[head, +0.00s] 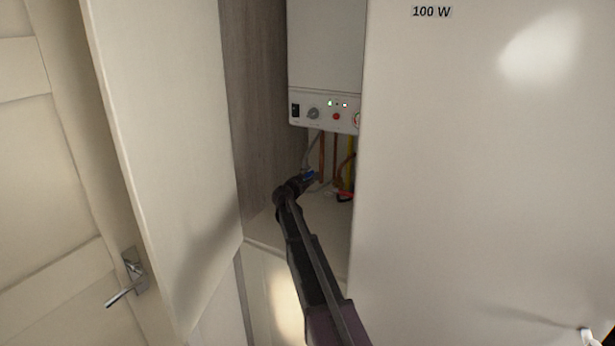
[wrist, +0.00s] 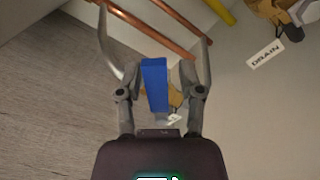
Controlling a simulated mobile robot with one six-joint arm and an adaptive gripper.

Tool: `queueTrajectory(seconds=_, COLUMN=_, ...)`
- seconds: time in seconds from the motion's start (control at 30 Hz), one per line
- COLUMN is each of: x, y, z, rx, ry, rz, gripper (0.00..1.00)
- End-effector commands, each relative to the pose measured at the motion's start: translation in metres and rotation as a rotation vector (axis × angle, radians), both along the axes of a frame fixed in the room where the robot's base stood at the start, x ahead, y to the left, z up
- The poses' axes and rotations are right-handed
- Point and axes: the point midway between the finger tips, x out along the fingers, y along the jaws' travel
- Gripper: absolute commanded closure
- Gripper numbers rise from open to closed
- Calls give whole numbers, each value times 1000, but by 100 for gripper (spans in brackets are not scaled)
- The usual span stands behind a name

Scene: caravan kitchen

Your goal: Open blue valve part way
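The blue valve handle (wrist: 155,85) stands upright in the middle of the wrist view, with a brass body partly showing behind it. In the head view the blue handle (head: 309,175) is a small patch under the boiler, partly covered by my gripper. My gripper (wrist: 155,27) is open, with one finger on each side of the handle. Gaps show between both fingers and the handle in this view. In the head view my gripper (head: 297,184) reaches into the open cupboard at the valve. A small white tag (wrist: 173,119) below the handle is partly hidden and unreadable.
Copper pipes (wrist: 153,32) and a yellow pipe (wrist: 220,11) run close by. Another valve with a DRAIN tag (wrist: 265,54) is at the upper right. The boiler (head: 325,108) hangs above; an open cupboard door (head: 165,140) stands left and a pale panel (head: 480,180) right.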

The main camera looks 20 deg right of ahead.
Motion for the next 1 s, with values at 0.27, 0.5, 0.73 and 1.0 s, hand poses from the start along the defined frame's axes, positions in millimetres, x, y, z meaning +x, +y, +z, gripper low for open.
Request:
queueTrajectory(seconds=0.27, x=0, y=3, z=0, rx=0, ry=0, rz=4, gripper=40)
queueTrajectory(seconds=0.5, x=-3, y=7, z=0, rx=0, ry=0, rz=4, gripper=40)
queueTrajectory(seconds=0.73, x=-18, y=23, z=0, rx=1, ry=1, rz=4, gripper=40)
queueTrajectory(seconds=1.0, x=-46, y=56, z=0, rx=1, ry=0, rz=6, gripper=40)
